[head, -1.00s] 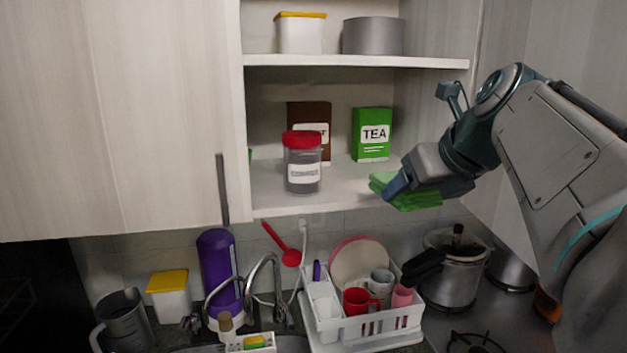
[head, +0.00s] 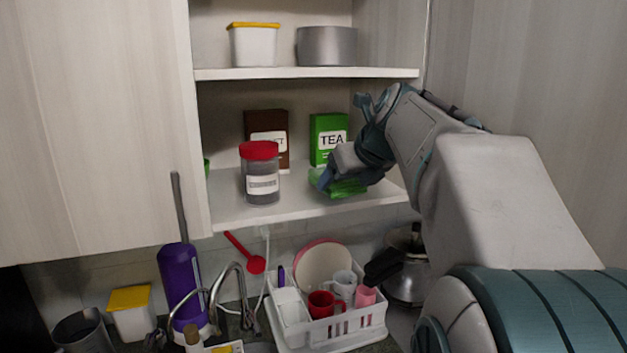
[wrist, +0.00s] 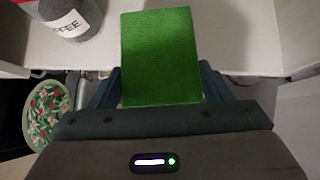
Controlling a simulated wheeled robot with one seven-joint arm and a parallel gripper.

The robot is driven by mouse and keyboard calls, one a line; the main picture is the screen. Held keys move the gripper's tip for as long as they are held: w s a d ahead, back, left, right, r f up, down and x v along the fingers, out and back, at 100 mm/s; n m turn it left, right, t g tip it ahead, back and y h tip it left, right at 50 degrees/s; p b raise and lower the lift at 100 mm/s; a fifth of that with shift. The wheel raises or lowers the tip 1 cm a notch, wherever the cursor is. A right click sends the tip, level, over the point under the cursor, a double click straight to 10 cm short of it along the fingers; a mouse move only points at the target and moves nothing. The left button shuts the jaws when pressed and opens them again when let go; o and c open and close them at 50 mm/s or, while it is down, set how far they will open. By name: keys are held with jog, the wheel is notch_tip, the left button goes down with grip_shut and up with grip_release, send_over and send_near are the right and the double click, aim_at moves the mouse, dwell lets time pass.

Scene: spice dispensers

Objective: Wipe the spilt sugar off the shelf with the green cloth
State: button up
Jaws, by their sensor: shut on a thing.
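The green cloth (head: 347,189) is a folded pad held over the right part of the lower shelf (head: 275,214), in front of the green TEA box. My gripper (head: 325,182) is shut on it. In the wrist view the cloth (wrist: 160,55) sticks out flat ahead of my gripper (wrist: 160,88), above the white shelf (wrist: 235,45). I cannot tell whether the cloth touches the shelf. I cannot make out any spilt sugar on the pale shelf; the cloth and gripper hide part of it.
A red-lidded COFFEE jar (head: 261,172) stands left of the cloth near the shelf's front. The TEA box (head: 328,136) and a brown box (head: 266,130) stand behind. The upper shelf (head: 300,74) is overhead. A dish rack (head: 335,332) is below. Bare shelf lies between jar and cloth.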

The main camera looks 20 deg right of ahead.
send_near(312, 195)
jog(key=shift+w+d+r, duration=0.15)
jog(key=shift+w+d, duration=1)
jog(key=shift+w, duration=0.1)
jog(key=shift+b+x, duration=0.45)
jog(key=shift+x, duration=0.6)
jog(key=shift+d+f+b, duration=0.1)
jog(key=shift+f+b, duration=0.4)
jog(key=shift+f, duration=0.25)
jog(key=shift+f+b, duration=0.35)
jog(key=shift+f, duration=0.3)
jog(key=shift+w+a+r+p, duration=0.15)
jog(key=shift+w+a+p, duration=1.15)
jog(key=shift+w+a, duration=0.2)
jog(key=shift+w, duration=0.05)
jog(key=shift+s+d+f, duration=0.1)
jog(key=shift+d+f, duration=0.05)
jog(key=shift+d, duration=0.65)
jog(key=shift+d+f, duration=0.15)
jog(key=shift+d, duration=0.65)
